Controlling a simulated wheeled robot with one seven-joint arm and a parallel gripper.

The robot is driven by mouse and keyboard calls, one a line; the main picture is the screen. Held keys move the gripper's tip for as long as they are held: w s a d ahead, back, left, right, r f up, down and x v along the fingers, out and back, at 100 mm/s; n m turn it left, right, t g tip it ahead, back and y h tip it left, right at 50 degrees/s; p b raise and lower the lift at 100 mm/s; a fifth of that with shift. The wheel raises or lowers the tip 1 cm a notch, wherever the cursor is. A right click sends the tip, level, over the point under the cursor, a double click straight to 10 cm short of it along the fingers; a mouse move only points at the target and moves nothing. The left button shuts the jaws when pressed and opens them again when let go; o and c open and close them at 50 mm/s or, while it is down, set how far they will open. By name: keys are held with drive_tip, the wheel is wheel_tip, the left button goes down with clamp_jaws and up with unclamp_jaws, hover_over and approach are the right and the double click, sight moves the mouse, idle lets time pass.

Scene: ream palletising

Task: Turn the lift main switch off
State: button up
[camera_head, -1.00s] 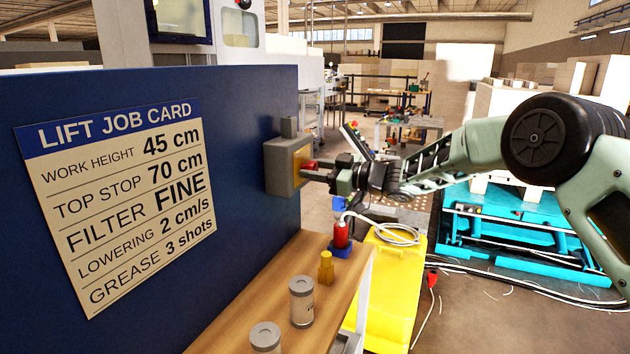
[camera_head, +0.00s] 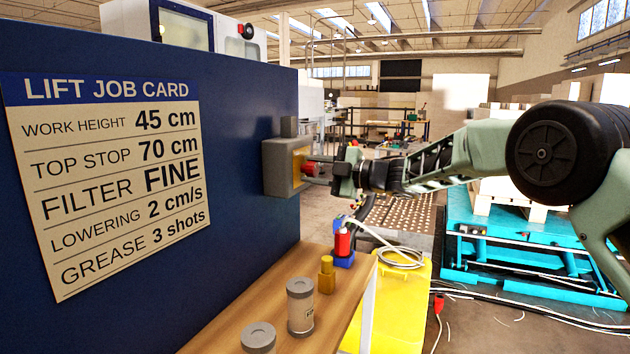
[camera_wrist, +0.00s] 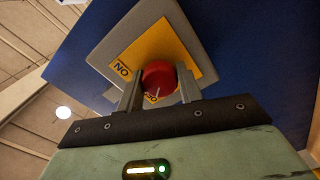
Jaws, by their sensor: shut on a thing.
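The lift main switch is a grey box (camera_head: 277,168) with a yellow face, fixed to the blue panel's right end. Its red knob (camera_wrist: 159,77) sits on the yellow plate (camera_wrist: 150,48) in the wrist view. The plate reads "ON" at its left; a second label below the knob is partly hidden. My gripper (camera_wrist: 160,92) is shut on the red knob, one finger on each side. In the head view my gripper (camera_head: 322,170) reaches the switch from the right. A pale mark shows on the knob's lower part.
The blue panel (camera_head: 240,120) carries the lift job card (camera_head: 110,170). A turquoise lift (camera_head: 520,250) stands at right, with cables on the floor.

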drive_tip(key=shift+d+f+n+b, duration=0.1)
drive_tip(key=shift+f+n+b, duration=0.05)
drive_tip(key=shift+n+b, duration=0.4)
drive_tip(key=shift+n, duration=0.25)
drive_tip(key=o, duration=1)
drive_tip(key=shift+d, duration=0.1)
drive_tip(key=v, duration=1.7)
drive_tip(key=shift+b, duration=0.45)
drive_tip(key=shift+d, duration=0.1)
drive_tip(key=shift+r, duration=0.2)
